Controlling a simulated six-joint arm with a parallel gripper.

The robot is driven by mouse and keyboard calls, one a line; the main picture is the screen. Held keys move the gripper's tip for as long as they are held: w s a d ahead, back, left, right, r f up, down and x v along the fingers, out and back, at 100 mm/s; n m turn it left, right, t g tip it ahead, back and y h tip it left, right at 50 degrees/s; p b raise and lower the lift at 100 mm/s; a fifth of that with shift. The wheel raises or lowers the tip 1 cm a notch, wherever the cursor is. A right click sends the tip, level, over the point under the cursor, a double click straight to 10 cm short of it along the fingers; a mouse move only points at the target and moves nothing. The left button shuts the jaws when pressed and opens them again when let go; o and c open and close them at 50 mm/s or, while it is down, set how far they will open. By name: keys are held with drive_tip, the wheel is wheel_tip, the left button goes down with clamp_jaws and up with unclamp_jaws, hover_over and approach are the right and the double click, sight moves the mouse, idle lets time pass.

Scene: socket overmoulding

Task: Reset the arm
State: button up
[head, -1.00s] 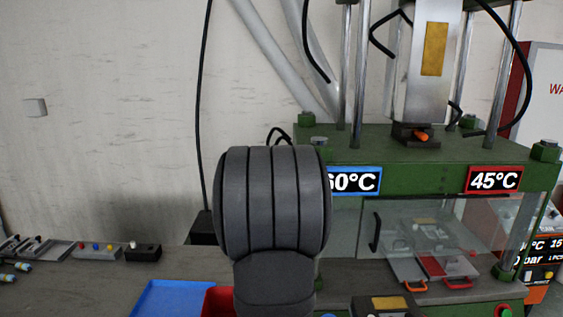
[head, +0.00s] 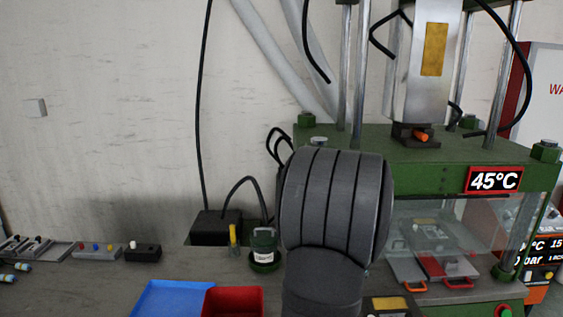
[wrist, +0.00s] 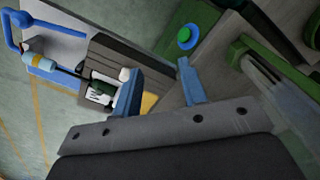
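My gripper (wrist: 157,88) shows in the wrist view as two blue fingers, spread apart with nothing held between them. In the head view only a thick grey-black link of my arm shows, in front of the green press (head: 425,152); the gripper is hidden there. Beyond the left finger in the wrist view lies a dark grooved block (wrist: 103,65) with a small green and white part (wrist: 101,92) at it. The left finger partly covers this area, and I cannot tell whether it touches.
A blue tray (head: 172,296) and a red tray (head: 247,292) sit on the bench. Behind stand a small green device (head: 264,247) and a black box (head: 209,228). Moulds with orange and red handles (head: 458,284) lie at the press. A green button (wrist: 185,38) shows in the wrist view.

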drive_tip(key=s+d, duration=0.2)
drive_tip(key=d, duration=0.3)
drive_tip(key=s+d, duration=0.2)
drive_tip(key=d, duration=0.2)
drive_tip(key=s+d, duration=0.2)
drive_tip(key=d, duration=0.3)
drive_tip(key=shift+s+d+f, duration=0.1)
drive_tip(key=shift+s+d, duration=0.2)
drive_tip(key=shift+s+d+f, duration=0.1)
drive_tip(key=shift+d+f, duration=0.05)
drive_tip(key=shift+f, duration=0.05)
drive_tip(key=o, duration=1.2)
drive_tip(key=shift+o, duration=0.7)
drive_tip(key=shift+a+r, duration=0.2)
drive_tip(key=s+a+r+n+g, duration=0.3)
drive_tip(key=s+a+r+n, duration=0.4)
drive_tip(key=r+n, duration=0.2)
drive_tip(key=x, duration=1)
drive_tip(key=shift+w+a+t, duration=0.2)
drive_tip(key=shift+w+t, duration=0.05)
drive_tip(key=shift+t, duration=0.05)
